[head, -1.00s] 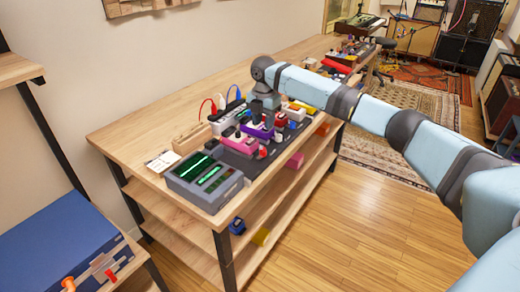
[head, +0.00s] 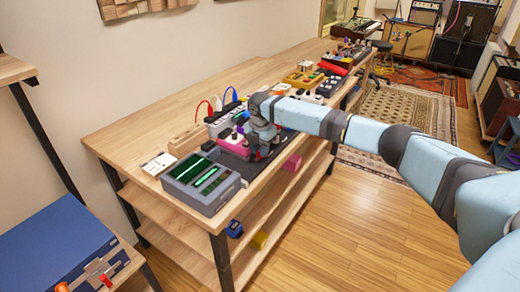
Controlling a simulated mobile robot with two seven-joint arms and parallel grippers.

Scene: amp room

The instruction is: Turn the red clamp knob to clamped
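My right gripper (head: 262,142) is low over the row of pedals on the wooden workbench (head: 150,122), pointing down. Its fingertips are hidden among the pedals and too small to read. I cannot make out the red clamp knob for certain. Around the gripper, the wrist hides part of the pedals. A pink pedal (head: 233,147) is just left of the gripper. My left gripper is not in view.
A grey device with green screens (head: 202,180) stands at the bench's near end. Red, white and blue cables (head: 218,102) rise behind the pedals. A blue case (head: 55,245) with small red and orange parts is lower left. Wooden floor (head: 340,240) is open at right.

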